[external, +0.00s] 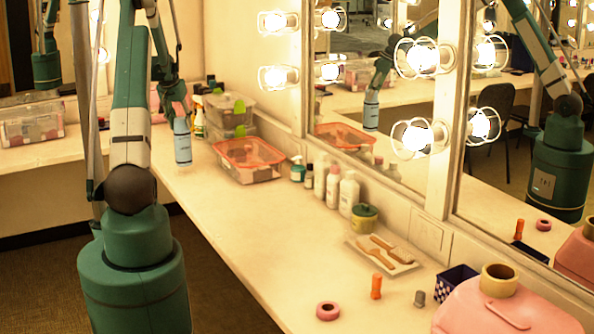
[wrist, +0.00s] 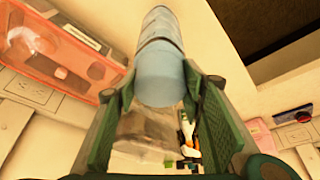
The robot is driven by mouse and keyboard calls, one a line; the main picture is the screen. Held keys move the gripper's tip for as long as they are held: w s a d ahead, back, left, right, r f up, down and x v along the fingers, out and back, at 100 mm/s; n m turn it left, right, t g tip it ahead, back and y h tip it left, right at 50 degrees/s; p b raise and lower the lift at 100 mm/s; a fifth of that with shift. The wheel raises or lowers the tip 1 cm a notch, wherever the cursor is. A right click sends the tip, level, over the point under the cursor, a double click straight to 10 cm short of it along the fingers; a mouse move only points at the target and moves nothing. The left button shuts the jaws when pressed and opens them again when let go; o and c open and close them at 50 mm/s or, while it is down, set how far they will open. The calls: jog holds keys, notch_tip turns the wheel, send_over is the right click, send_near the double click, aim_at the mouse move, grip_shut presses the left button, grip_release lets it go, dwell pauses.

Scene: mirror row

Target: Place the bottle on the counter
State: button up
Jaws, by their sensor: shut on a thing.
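A light blue bottle (external: 182,142) hangs upright below my gripper (external: 177,106), over the far part of the counter (external: 245,215) near its edge. I cannot tell whether its base touches the counter. In the wrist view the bottle (wrist: 160,60) sits between the two green fingers of my gripper (wrist: 162,98), which is shut on it. The mirror also shows the bottle, held by my arm's reflection.
An orange-rimmed bin (external: 248,153) stands right of the bottle, with clear boxes (external: 229,110) and a spray bottle (external: 198,118) behind. White bottles (external: 333,185) line the mirror. A tray (external: 382,254) and pink case (external: 505,308) are nearer. The counter's middle is clear.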

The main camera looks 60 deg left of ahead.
aim_at(181, 130)
jog(key=shift+f, duration=2)
jog(key=o, duration=1.6)
jog(key=shift+v, duration=6.2)
jog(key=shift+w, duration=0.1)
